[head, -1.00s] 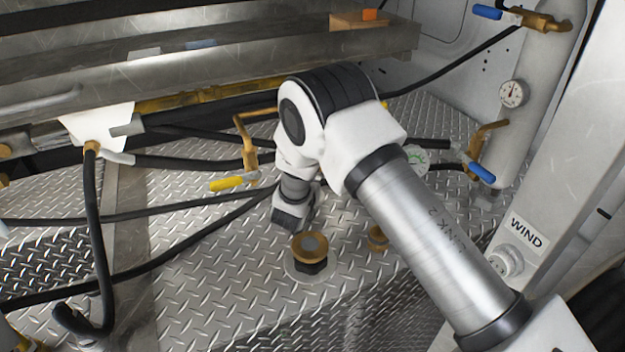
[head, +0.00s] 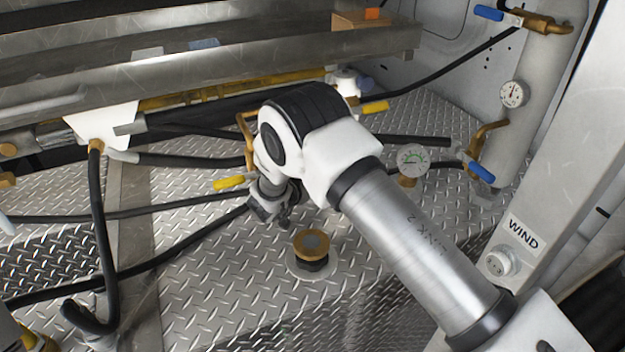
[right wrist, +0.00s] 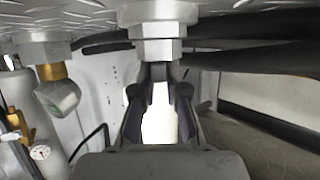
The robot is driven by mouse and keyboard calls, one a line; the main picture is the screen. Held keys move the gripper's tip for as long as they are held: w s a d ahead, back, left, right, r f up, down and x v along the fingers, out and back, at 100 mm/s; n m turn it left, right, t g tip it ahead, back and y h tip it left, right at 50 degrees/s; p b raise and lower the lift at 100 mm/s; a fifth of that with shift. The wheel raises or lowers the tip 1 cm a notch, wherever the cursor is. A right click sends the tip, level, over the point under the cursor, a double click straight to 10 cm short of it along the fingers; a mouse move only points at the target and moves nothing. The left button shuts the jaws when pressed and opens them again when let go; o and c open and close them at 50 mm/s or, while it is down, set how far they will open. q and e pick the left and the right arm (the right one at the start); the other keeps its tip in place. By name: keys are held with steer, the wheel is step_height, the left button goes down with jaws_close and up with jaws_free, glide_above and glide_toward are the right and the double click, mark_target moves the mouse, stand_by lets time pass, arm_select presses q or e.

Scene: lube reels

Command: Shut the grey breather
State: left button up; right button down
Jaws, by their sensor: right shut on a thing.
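A grey fitting with stacked hex sections, which I take to be the grey breather (right wrist: 158,30), fills the top middle of the right wrist view. That view is upside down, with the deck plate along its top. My right gripper (right wrist: 160,75) has its fingertips at the fitting's free end, shut on it. In the head view my right gripper (head: 266,207) points down near the deck, and my wrist hides the breather there. My left gripper is not in view.
A brass-topped fitting (head: 311,244) stands just right of my gripper. A yellow-handled valve (head: 230,183) and black hoses (head: 180,207) lie close on the left. A gauge (head: 412,158) stands behind my forearm.

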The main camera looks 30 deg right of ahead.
steer(key=c, duration=1.2)
jaws_free()
steer(key=shift+w+d+f, duration=0.1)
steer(key=v, duration=0.7)
steer(key=shift+a+r, duration=0.2)
steer(key=shift+a, duration=0.05)
steer(key=shift+d+f, duration=0.1)
